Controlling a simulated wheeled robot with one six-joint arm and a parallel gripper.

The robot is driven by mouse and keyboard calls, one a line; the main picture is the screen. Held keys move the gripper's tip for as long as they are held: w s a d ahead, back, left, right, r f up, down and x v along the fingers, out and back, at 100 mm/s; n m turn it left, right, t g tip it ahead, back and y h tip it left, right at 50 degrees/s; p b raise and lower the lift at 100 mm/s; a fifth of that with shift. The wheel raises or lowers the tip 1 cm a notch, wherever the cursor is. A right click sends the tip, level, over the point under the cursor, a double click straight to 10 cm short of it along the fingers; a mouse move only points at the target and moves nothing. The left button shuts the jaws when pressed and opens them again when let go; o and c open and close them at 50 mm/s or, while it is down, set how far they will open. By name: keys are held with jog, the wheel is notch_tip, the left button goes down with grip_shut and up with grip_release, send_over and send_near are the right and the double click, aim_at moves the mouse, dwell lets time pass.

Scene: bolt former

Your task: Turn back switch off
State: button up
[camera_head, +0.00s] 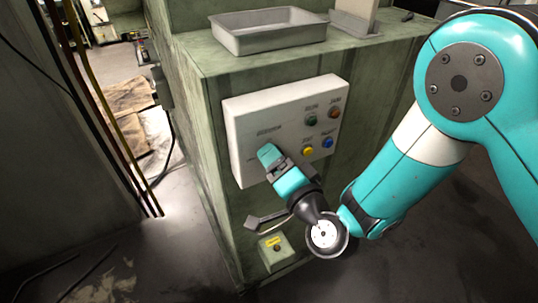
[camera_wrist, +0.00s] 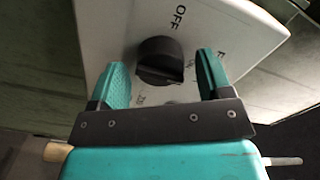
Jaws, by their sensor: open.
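The black rotary switch (camera_wrist: 160,57) is on the light grey panel (camera_wrist: 120,25) in the wrist view. The word OFF is printed beyond the knob, towards the top of that view. Other lettering near it is partly hidden or too small to read. I cannot tell which mark the switch points to. My gripper (camera_wrist: 163,66) is open, with one teal finger on each side of the knob and a gap visible on both sides. In the head view, my gripper (camera_head: 268,152) is at the panel (camera_head: 250,113) and hides the switch.
Green, orange, yellow (camera_head: 307,151) and blue (camera_head: 327,142) buttons sit on the panel, right of my gripper. A grey tray (camera_head: 268,41) rests on the green machine (camera_head: 200,62) above. A small box with a yellow label (camera_head: 276,252) is below the panel.

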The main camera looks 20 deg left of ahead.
jog(key=c, duration=1.2)
jog(key=shift+o, duration=0.2)
jog(key=shift+n+p, duration=3.65)
jog(key=shift+n, duration=1.85)
jog(key=o, duration=1.2)
jog(key=shift+c, duration=0.2)
